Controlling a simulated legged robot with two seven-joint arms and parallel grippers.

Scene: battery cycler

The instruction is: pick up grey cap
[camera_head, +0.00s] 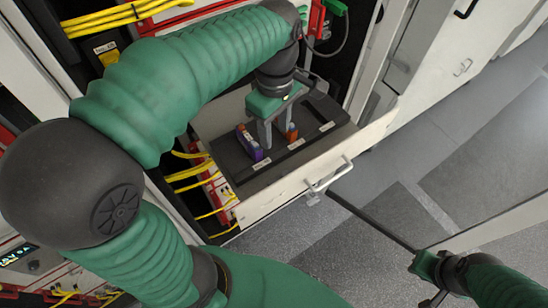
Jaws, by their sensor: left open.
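My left gripper (278,133) points down into the open drawer, over its dark insert (312,131). Its two grey fingers are apart. An orange item (291,131) shows beside the right finger, and a purple item with some orange (249,143) stands just left of the left finger. I cannot make out a grey cap; the fingers and gripper body hide part of the insert between these items. My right gripper (433,299) is low at the right, away from the drawer, and its fingers are too small and cut off to judge.
The white drawer front (300,187) has a metal handle (329,175). Yellow cables (190,172) hang close by the drawer's left side. A dark bar (372,222) runs toward my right gripper. Open grey floor (480,130) lies to the right.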

